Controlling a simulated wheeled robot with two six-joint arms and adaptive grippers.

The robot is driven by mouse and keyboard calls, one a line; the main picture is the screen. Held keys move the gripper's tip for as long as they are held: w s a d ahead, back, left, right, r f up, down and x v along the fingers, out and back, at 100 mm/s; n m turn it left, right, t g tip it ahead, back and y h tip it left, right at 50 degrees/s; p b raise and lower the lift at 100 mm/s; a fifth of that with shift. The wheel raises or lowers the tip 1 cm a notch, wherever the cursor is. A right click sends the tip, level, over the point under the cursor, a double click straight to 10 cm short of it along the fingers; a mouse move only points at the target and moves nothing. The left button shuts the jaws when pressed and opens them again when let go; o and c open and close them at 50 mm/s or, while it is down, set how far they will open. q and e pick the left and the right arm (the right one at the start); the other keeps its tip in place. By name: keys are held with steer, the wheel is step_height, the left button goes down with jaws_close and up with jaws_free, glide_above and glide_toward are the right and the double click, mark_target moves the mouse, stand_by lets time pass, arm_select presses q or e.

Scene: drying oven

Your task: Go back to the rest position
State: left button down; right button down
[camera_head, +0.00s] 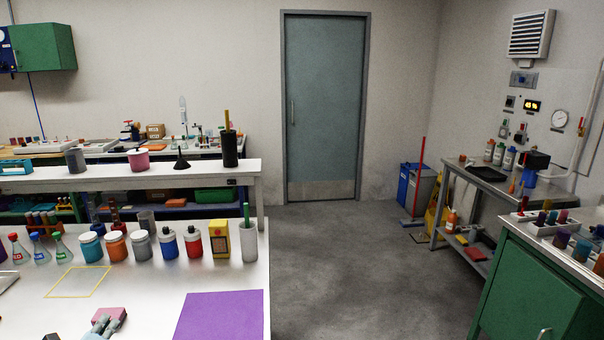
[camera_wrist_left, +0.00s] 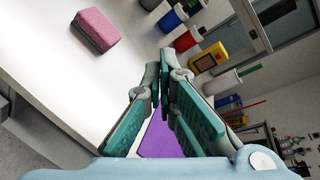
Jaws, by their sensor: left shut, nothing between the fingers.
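My left gripper (camera_head: 105,324) shows at the bottom edge of the head view, over the white bench. Its fingers also show in the left wrist view (camera_wrist_left: 160,78), shut with nothing between them. A pink block (camera_head: 110,314) lies on the bench just beyond the gripper and is partly covered by it in the head view. In the left wrist view the pink block (camera_wrist_left: 95,31) lies apart from the fingers, at the upper left. My right gripper is not in view.
A purple mat (camera_head: 222,316) lies right of the left gripper. Behind are a yellow outlined square (camera_head: 78,281) and a row of flasks, jars, a yellow box (camera_head: 220,239) and a white cylinder (camera_head: 249,242). Open floor (camera_head: 340,270) lies right of the bench; a green cabinet (camera_head: 530,285) stands beyond.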

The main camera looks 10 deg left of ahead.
arm_select(q)
steer(key=s+d+f+n+g+h, duration=0.1)
steer(key=s+f+n+g, duration=0.1)
steer(key=s+f+n, duration=0.6)
steer(key=s+d+f+n+g, duration=0.1)
steer(key=s+f+n+g, duration=0.3)
steer(key=f, duration=0.8)
steer(key=s+d+f+n+g+h, duration=0.1)
steer(key=s+d+f+n, duration=0.1)
steer(key=s+f, duration=0.6)
steer(key=s+d+f+n+g+h, duration=0.1)
steer(key=s+d+f+n, duration=0.1)
steer(key=s+d+f, duration=0.3)
steer(key=s+d+f+n+g+h, duration=0.1)
steer(key=s+d+f+n+g, duration=0.1)
steer(key=s+d+f, duration=0.3)
steer(key=s+d+f+n+g+h, duration=0.2)
steer(key=s+d+f, duration=0.4)
steer(key=d, duration=1)
steer(key=s, duration=0.3)
steer(key=shift+s+d+n, duration=0.2)
steer(key=shift+n, duration=0.1)
